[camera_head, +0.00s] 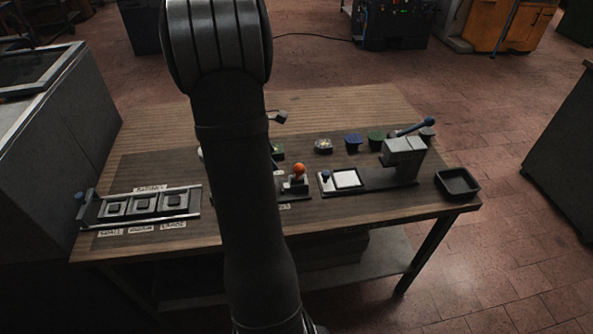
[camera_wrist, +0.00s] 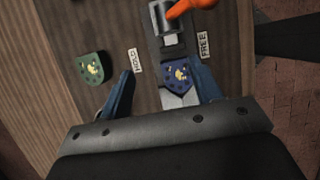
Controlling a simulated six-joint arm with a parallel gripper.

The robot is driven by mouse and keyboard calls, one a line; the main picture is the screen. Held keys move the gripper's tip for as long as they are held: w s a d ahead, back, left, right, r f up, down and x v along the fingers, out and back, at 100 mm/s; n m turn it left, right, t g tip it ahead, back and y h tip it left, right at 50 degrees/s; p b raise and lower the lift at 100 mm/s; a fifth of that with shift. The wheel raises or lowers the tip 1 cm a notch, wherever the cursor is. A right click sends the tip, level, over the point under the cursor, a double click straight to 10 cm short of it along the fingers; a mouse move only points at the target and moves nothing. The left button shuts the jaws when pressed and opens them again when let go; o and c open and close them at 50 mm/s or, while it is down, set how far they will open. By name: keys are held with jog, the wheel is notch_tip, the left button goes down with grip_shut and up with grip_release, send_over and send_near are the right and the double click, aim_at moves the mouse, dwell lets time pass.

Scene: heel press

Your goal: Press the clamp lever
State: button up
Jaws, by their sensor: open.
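The clamp lever has an orange knob (camera_head: 299,168) and stands on a small grey clamp at the middle of the bench. In the wrist view its orange handle (camera_wrist: 188,7) shows at the top edge, partly cut off, above a metal block between the labels HOLD (camera_wrist: 136,61) and FREE (camera_wrist: 204,44). A dark blue piece with a yellow mark (camera_wrist: 177,77) lies below the clamp. My gripper (camera_wrist: 162,72) is open, its two blue fingers on either side of this piece, apart from the lever. In the head view my arm hides most of the gripper.
A green piece with a yellow mark (camera_wrist: 91,67) lies left of the fingers. A grey press with a blue-tipped handle (camera_head: 404,151) and a black tray (camera_head: 457,182) stand at the right. A rack with several labelled slots (camera_head: 140,205) is at the left. The bench's back is mostly clear.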

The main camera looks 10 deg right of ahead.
jog(key=s+a+f+n+g, duration=0.1)
jog(key=a, duration=0.1)
jog(key=s+a+f+n+h, duration=0.1)
jog(key=s+f+n, duration=0.1)
jog(key=shift+a+g+h, duration=0.3)
jog(key=shift+a+g, duration=0.1)
jog(key=c, duration=1.1)
jog(key=s+a+n+h, duration=0.1)
jog(key=s+a+f+n+g+h, duration=0.1)
jog(key=s+a+n, duration=0.1)
jog(key=s+a+f+n+g+h, duration=0.1)
jog(key=s+n, duration=0.1)
jog(key=shift+a+f, duration=0.2)
jog(key=shift+f, duration=0.05)
grip_shut()
jog(key=s+n+h, duration=0.1)
jog(key=d+n+h, duration=0.1)
jog(key=h, duration=0.1)
jog(key=s+f+n+h, duration=0.1)
jog(key=h, duration=0.1)
jog(key=shift+s+d+f+t, duration=0.1)
jog(key=shift+s+d+t, duration=0.05)
jog(key=shift+s+t, duration=0.2)
jog(key=t+h, duration=0.1)
jog(key=n+t+h, duration=0.1)
jog(key=shift+s+d+f+h, duration=0.1)
jog(key=shift+d+h, duration=0.2)
jog(key=shift+h, duration=0.1)
jog(key=shift+n+t+h, duration=0.7)
jog(key=shift+t, duration=0.35)
